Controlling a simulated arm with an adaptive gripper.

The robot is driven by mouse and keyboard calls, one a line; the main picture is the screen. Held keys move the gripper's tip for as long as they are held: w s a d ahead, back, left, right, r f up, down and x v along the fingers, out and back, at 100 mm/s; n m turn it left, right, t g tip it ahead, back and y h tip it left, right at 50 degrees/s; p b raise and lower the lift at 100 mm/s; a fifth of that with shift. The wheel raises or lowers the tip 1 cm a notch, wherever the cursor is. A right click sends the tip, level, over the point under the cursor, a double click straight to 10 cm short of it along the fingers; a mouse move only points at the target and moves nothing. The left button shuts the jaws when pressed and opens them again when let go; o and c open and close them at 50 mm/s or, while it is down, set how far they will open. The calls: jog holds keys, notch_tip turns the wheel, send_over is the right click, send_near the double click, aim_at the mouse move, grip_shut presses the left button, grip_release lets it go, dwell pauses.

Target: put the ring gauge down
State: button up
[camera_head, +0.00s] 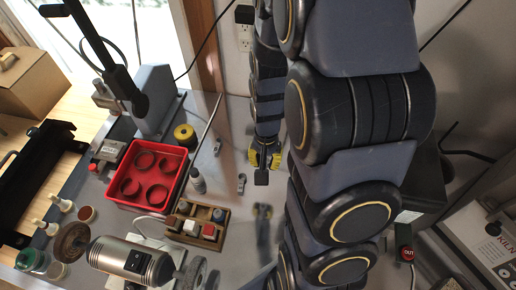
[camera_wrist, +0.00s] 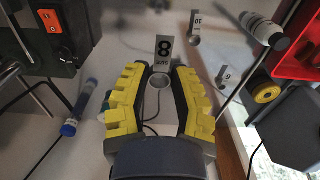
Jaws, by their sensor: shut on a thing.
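My gripper (camera_head: 264,158) hangs in the middle of the head view, pointing down over the shiny metal table. In the wrist view its yellow-padded fingers (camera_wrist: 161,75) are closed on a ring gauge, a small metal piece with a ring (camera_wrist: 160,81) and a flat tag marked 8 (camera_wrist: 164,50). In the head view the gauge's tag (camera_head: 261,178) shows dark below the fingertips. The gripper's reflection lies apart below it, so the gauge appears held above the table. Two similar gauges lie on the table, one marked 10 (camera_wrist: 196,21) and another (camera_wrist: 228,74) seemingly marked 9.
A red bin (camera_head: 123,195) with round dark rings, a wooden block tray (camera_head: 196,238), a small bottle (camera_head: 198,181) and a yellow spool (camera_head: 185,134) stand to the left. A blue-capped tube (camera_wrist: 75,118) lies left in the wrist view. Bare table lies beneath my gripper.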

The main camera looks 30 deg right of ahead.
jog(key=w+d+f, duration=0.1)
jog(key=w+f, duration=0.2)
jog(key=w+d+f, duration=0.2)
jog(key=w+f, duration=0.1)
jog(key=w, duration=0.1)
jog(key=w+d+f, duration=0.2)
jog(key=w+f, duration=0.1)
jog(key=w, duration=0.1)
jog(key=shift+d+f, duration=0.15)
jog(key=shift+f, duration=0.05)
jog(key=shift+w+f, duration=0.15)
jog(key=shift+f, duration=0.1)
jog(key=shift+d+f, duration=0.1)
jog(key=shift+f, duration=1.4)
jog(key=shift+f, duration=0.15)
jog(key=o, duration=0.8)
